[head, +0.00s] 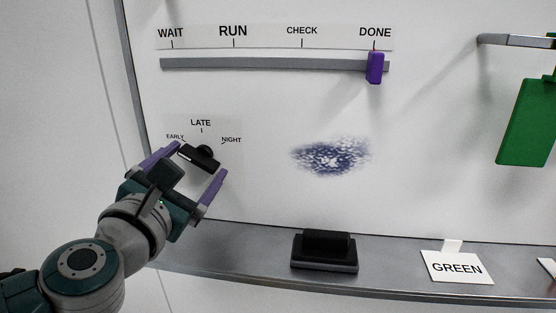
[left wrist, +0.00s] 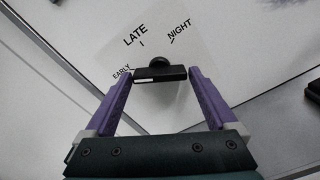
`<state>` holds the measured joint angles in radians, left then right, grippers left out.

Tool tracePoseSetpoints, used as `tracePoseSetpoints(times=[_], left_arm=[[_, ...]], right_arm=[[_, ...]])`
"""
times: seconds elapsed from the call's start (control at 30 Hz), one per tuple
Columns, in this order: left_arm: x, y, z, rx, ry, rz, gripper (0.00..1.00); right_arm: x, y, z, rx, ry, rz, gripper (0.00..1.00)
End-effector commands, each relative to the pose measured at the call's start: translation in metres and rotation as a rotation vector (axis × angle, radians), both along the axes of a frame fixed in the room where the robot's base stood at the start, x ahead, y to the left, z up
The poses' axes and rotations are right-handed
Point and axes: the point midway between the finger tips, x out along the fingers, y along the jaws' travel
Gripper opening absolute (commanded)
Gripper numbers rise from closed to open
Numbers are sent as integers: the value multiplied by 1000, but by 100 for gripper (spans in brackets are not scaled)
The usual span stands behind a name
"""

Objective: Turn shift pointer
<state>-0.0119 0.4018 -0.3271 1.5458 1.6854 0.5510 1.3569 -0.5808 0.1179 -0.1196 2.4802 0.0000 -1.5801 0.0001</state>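The shift pointer (head: 203,160) is a black bar with a round knob on the whiteboard, under the labels EARLY, LATE and NIGHT. In the left wrist view the bar (left wrist: 165,74) has a white mark at its EARLY-side end. That end lies near the EARLY label. My left gripper (head: 201,160) is open, with its purple fingers (left wrist: 160,80) at the two ends of the bar. The fingertips are very close to the ends; I cannot tell whether they touch. My right gripper is not in view.
Above is a slider rail with a purple slider (head: 375,67) at DONE. A blue smudge (head: 332,157) marks the board. A black eraser (head: 324,252) and a GREEN card (head: 457,268) are on the ledge (head: 230,252). A green panel (head: 527,122) hangs at right.

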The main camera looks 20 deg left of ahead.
Motion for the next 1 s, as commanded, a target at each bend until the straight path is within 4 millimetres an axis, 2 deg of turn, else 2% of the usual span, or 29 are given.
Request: tracePoseSetpoints(times=[0.07,0.57,1.0], left_arm=[[0,0,0,0,0,0,81],[0,0,0,0,0,0,25],[0,0,2,97,23,0,24]], right_arm=[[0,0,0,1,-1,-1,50],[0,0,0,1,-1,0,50],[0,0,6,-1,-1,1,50]])
